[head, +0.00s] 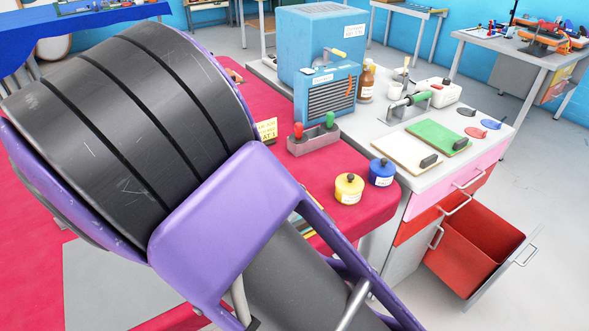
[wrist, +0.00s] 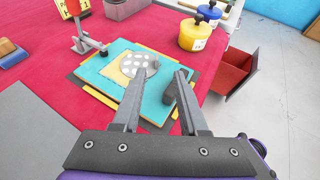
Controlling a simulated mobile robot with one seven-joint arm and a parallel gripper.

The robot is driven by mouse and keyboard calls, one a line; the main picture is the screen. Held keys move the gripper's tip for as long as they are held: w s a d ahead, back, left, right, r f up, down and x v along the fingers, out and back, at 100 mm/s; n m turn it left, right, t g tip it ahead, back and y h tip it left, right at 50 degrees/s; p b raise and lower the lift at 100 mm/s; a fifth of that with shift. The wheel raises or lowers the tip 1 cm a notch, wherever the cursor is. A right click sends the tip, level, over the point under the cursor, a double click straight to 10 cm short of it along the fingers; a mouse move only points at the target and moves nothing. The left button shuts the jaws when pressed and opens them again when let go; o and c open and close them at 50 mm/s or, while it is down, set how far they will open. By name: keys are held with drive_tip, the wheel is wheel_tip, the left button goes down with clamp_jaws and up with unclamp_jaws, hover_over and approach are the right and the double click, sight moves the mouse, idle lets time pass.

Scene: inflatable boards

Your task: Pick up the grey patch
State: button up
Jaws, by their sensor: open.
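The grey patch appears to be the round grey disc with pale dots (wrist: 139,66) in the wrist view. It lies on a yellow area (wrist: 113,75) of a teal board (wrist: 92,67). My gripper (wrist: 160,78) is open, its two fingers apart and pointing over the board. The disc shows just beyond and left of the fingertips, and nothing is between the fingers.
A red clamp-like tool (wrist: 80,40) stands at the board's left corner. Yellow (head: 348,188) and blue (head: 381,172) pots stand at the red table's right edge. A red drawer (head: 480,244) hangs open to the right. Red (head: 474,132) and blue (head: 490,124) discs lie on the grey bench.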

drive_tip(key=x, duration=0.4)
drive_tip(key=shift+w+d+f, duration=0.15)
drive_tip(key=shift+w, duration=0.1)
drive_tip(key=shift+a+f+b+x, duration=0.15)
drive_tip(key=shift+b+x, duration=0.2)
drive_tip(key=shift+x, duration=0.95)
drive_tip(key=shift+a+f+b+x, duration=0.15)
drive_tip(key=shift+b+x, duration=0.15)
drive_tip(key=shift+x, duration=1.05)
drive_tip(key=shift+r, duration=0.1)
clamp_jaws()
